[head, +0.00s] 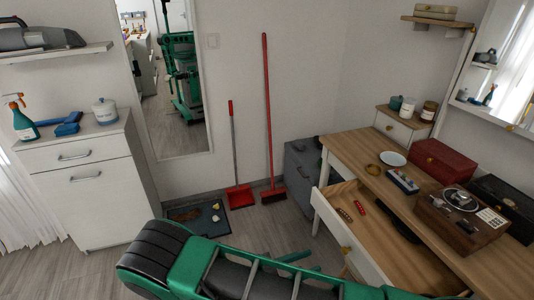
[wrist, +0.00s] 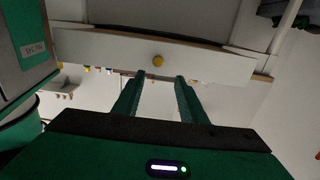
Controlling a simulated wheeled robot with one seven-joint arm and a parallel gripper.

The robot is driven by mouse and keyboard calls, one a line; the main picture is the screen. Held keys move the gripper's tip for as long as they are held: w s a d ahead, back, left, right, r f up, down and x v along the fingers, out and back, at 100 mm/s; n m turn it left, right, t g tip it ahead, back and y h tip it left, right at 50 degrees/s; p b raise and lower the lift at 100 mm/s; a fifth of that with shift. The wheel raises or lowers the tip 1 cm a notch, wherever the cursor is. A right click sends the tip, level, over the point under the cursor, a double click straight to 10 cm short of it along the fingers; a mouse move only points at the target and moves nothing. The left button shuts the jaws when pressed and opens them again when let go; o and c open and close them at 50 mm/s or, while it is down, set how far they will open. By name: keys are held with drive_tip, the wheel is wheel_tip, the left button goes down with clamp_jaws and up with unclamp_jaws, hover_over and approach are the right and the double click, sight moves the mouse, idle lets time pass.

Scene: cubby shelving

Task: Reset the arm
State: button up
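My gripper (wrist: 160,76) shows in the wrist view with its two green fingers apart and nothing between them. Beyond the fingertips is the pale front of a drawer (wrist: 100,46) with a round yellow knob (wrist: 158,61). The fingers do not appear closed on the knob; the exact gap to it is hard to tell. In the head view my green and black arm stretches across the bottom, and my gripper is mostly hidden. The desk drawer (head: 338,228) is pulled open, with a red item (head: 359,207) and a brownish item (head: 344,215) inside.
The wooden desk (head: 395,180) at the right holds a red box (head: 440,161), a record player (head: 462,222) and a white plate (head: 393,158). A white cabinet (head: 85,190) stands at the left. A broom (head: 268,120) and dustpan (head: 240,197) lean at the wall. Floor between is mostly clear.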

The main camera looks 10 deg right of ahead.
drive_tip(key=d+r+n+g+y, duration=0.2)
drive_tip(key=d+r+g+y, duration=0.75)
drive_tip(key=d+r, duration=0.65)
drive_tip(key=s+d+r+n+t+y, duration=0.2)
drive_tip(key=s+r, duration=0.4)
drive_tip(key=s, duration=0.3)
drive_tip(key=s+d+r+n+t+y, duration=0.3)
drive_tip(key=s+d+r+n+y, duration=0.1)
drive_tip(key=s, duration=0.5)
drive_tip(key=shift+d+r+n+y, duration=0.3)
drive_tip(key=shift+r+n+y, duration=0.2)
drive_tip(key=shift+r+y, duration=0.75)
drive_tip(key=shift+s+t, duration=0.1)
drive_tip(key=shift+t, duration=0.15)
drive_tip(key=shift+w+f, duration=0.2)
drive_tip(key=shift+w, duration=0.4)
